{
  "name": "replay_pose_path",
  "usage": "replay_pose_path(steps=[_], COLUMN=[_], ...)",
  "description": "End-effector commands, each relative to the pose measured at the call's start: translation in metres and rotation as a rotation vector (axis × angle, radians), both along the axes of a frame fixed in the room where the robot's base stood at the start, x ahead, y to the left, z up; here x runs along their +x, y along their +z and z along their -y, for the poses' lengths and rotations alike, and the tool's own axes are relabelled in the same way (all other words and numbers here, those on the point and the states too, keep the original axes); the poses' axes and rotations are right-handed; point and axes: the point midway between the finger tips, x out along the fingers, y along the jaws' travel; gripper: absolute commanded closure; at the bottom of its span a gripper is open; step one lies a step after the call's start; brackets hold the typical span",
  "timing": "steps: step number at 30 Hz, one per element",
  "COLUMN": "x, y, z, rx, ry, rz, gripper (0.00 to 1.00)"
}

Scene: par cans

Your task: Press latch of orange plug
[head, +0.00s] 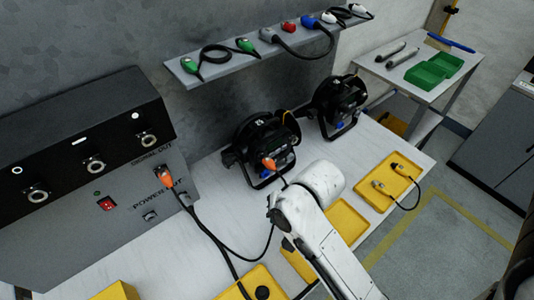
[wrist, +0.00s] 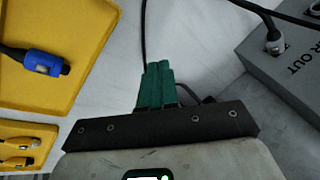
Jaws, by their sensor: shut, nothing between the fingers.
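An orange plug (head: 166,177) sits at the front of the grey power box, beside the lettering POWER, with a black cable hanging from it. Another orange plug (head: 269,163) is at the near par can. I cannot tell which one is meant, and no latch is clear. In the wrist view my gripper's green fingers (wrist: 156,84) are shut and empty over the pale table, apart from any plug. In the head view the fingers are hidden behind my white arm. No orange shows in the wrist view.
The grey power box (head: 95,215) stands at left; a box with OUT lettering and a silver connector (wrist: 274,42) shows in the wrist view. A blue plug (wrist: 45,64) lies in a yellow tray (wrist: 75,22). Two black par cans (head: 340,100) stand behind my arm. Cables cross the table.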

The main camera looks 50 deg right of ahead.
Motion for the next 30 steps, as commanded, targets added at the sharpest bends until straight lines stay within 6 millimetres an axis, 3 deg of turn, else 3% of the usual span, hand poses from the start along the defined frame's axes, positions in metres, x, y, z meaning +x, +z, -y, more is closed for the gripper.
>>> replay_pose_path(steps=[1, 6, 12, 15, 21, 30], x=[0.015, 0.056, 0.086, 0.094, 0.100, 0.100], y=[0.020, 0.074, 0.134, 0.154, 0.172, 0.172], z=[0.010, 0.041, 0.080, 0.093, 0.106, 0.106], rx=[0.049, 0.265, 0.526, 0.626, 0.724, 0.731], ry=[-0.132, -0.583, -1.003, -1.134, -1.253, -1.261], rz=[0.046, 0.182, 0.309, 0.346, 0.379, 0.379], gripper=[1.00, 1.00, 1.00, 1.00, 1.00, 1.00])
